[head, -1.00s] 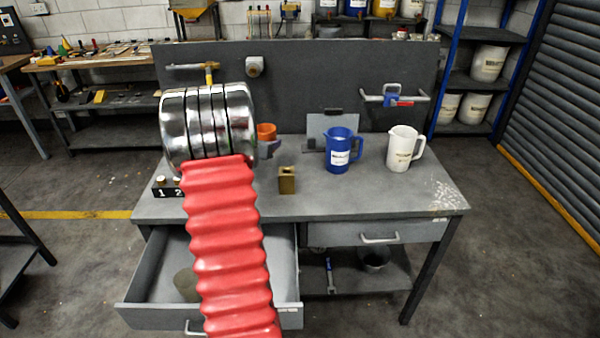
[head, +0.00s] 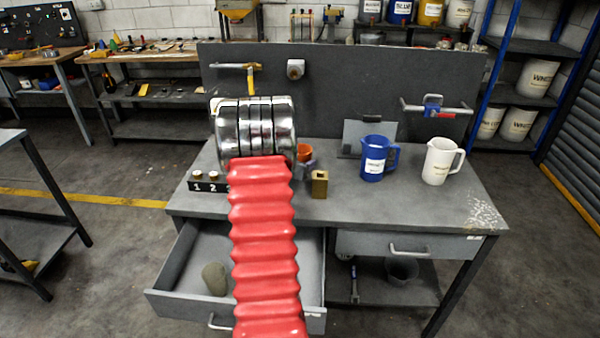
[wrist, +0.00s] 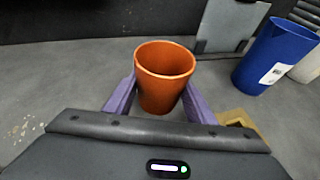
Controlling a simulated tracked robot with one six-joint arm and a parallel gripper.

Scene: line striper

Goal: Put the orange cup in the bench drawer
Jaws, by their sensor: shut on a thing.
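The orange cup (wrist: 165,80) is upright between the two purple fingers of my gripper (wrist: 162,92) in the wrist view, and they are shut on it. In the head view the cup (head: 304,152) shows just right of my chrome wrist, over the bench top, partly hidden by my gripper (head: 304,166). I cannot tell whether its base touches the bench. The bench's left drawer (head: 180,305) is pulled open below and in front of the cup. My red arm crosses in front of it and hides its middle. A grey-green cylinder (head: 215,278) stands inside it.
A brass block (head: 319,184) stands close to the cup. A blue jug (head: 377,160) and a white jug (head: 440,162) stand farther right. A numbered block (head: 207,183) sits at the bench's left edge. The right drawer (head: 410,245) is shut. A back panel (head: 350,85) rises behind.

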